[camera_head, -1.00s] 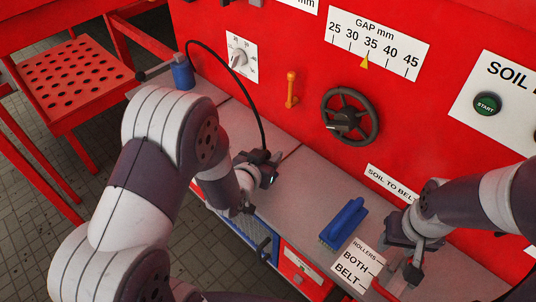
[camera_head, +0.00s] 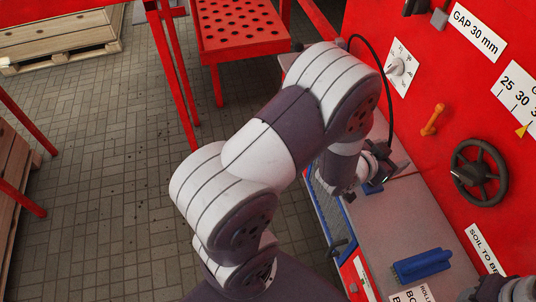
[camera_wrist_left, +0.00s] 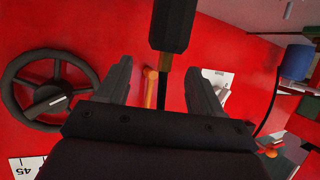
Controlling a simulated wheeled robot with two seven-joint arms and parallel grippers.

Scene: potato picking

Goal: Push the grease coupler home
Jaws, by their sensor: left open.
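My left gripper (camera_head: 376,184) is in front of the red panel, above the grey ledge, with its fingertips hard to make out in the head view. In the left wrist view its fingers (camera_wrist_left: 160,85) stand apart. A black cylinder with a thin stem (camera_wrist_left: 175,25), perhaps the grease coupler, comes down between them; I cannot tell whether either finger touches it. A black hose (camera_head: 388,98) arches down to the left gripper in the head view. My right gripper (camera_head: 490,289) is barely in view at the lower right, its jaws unclear.
An orange lever (camera_head: 433,120), a dial plate (camera_head: 398,67) and a black handwheel (camera_head: 479,173) are on the panel. A blue brush (camera_head: 423,264) lies on the ledge (camera_head: 400,215). In the wrist view a blue container (camera_wrist_left: 297,62) is at the right. Paved floor (camera_head: 110,160) is clear at left.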

